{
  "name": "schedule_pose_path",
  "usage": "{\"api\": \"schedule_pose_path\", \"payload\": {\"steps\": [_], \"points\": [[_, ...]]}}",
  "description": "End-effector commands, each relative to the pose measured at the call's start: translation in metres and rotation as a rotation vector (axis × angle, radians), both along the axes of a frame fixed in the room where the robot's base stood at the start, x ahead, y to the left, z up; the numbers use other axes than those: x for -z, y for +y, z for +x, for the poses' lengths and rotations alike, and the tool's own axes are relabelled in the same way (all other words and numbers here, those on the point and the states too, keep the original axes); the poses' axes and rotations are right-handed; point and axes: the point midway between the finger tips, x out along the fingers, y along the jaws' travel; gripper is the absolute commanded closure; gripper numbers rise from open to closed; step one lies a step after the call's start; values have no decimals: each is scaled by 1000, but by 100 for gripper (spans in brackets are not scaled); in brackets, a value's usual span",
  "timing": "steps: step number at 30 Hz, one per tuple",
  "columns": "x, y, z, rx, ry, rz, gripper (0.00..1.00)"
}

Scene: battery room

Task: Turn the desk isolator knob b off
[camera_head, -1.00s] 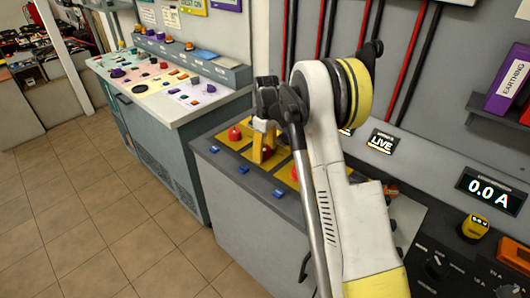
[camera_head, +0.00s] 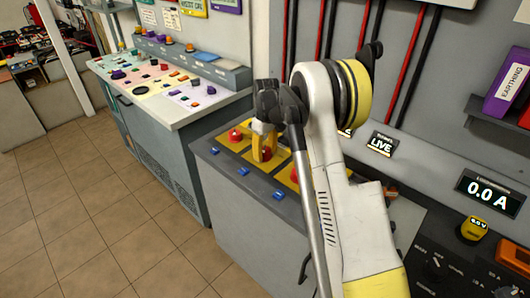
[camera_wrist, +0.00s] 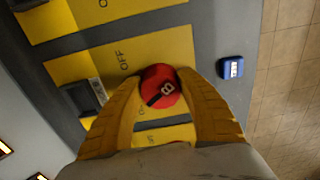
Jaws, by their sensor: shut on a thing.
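Part of the plate's lettering is hidden behind the fingers.
Another red knob (camera_head: 236,135) stands on the neighbouring yellow plate. Blue labels (camera_wrist: 231,68) line the desk's front edge. A LIVE display (camera_head: 381,143) and a 0.0 A display (camera_head: 490,194) are on the right. A second control desk (camera_head: 165,90) stands at the left.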

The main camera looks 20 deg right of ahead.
Motion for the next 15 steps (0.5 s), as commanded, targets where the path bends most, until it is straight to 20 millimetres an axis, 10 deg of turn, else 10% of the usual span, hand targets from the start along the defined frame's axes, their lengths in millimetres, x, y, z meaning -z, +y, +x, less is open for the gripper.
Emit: {"api": "schedule_pose_path", "payload": {"steps": [15], "points": [[0,2,-1,486,2,0,87]]}}
